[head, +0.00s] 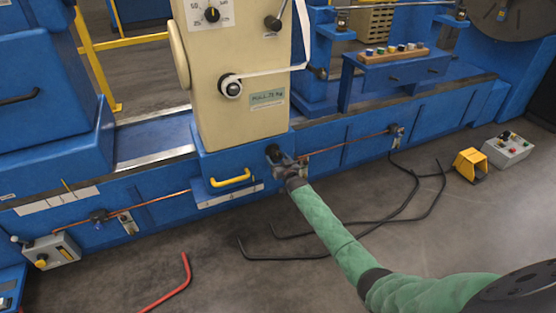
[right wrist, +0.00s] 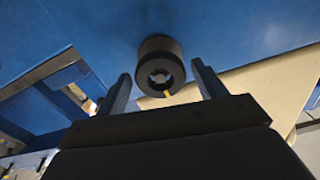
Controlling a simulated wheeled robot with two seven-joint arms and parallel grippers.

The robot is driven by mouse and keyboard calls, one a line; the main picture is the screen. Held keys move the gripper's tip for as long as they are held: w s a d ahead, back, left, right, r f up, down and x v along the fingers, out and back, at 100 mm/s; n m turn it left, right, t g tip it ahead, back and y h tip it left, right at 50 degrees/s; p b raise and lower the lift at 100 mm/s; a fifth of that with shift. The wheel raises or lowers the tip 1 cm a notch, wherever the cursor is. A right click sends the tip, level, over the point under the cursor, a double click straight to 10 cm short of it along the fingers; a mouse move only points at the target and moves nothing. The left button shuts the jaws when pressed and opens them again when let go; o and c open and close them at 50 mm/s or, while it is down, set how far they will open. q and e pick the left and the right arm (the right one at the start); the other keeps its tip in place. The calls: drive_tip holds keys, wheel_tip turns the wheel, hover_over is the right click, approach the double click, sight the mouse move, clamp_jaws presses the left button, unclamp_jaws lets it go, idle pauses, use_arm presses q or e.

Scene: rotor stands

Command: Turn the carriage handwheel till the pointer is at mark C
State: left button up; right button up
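A small black round handwheel (head: 273,151) sits on the lower front of the blue carriage (head: 245,151). In the right wrist view the handwheel (right wrist: 160,62) shows end-on, with a grey ringed hollow face and a small yellow mark at its lower rim. My right gripper (head: 285,164) is at the handwheel. Its fingers stand apart on either side of the wheel, with gaps showing in the right wrist view (right wrist: 161,72). A thin yellow pointer-like strip (head: 67,186) stands by a white scale strip (head: 57,200) at left. Its letters are too small to read. My left gripper is out of view.
A yellow handle (head: 230,178) is left of the handwheel. A copper-coloured rod (head: 345,143) runs along the bed. Black bent rods (head: 330,230) and a red bar (head: 172,285) lie on the floor. A yellow pedal (head: 469,165) and control box (head: 508,148) stand right.

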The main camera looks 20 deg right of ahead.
drive_tip(key=shift+o, duration=0.9)
drive_tip(key=shift+s+r+p, duration=0.15)
drive_tip(key=shift+s+p, duration=0.6)
drive_tip(key=shift+s, duration=0.05)
drive_tip(key=shift+s+p, duration=0.5)
drive_tip(key=shift+s, duration=0.45)
drive_tip(key=p, duration=0.4)
approach(277, 158)
drive_tip(key=shift+s+d+r, duration=0.1)
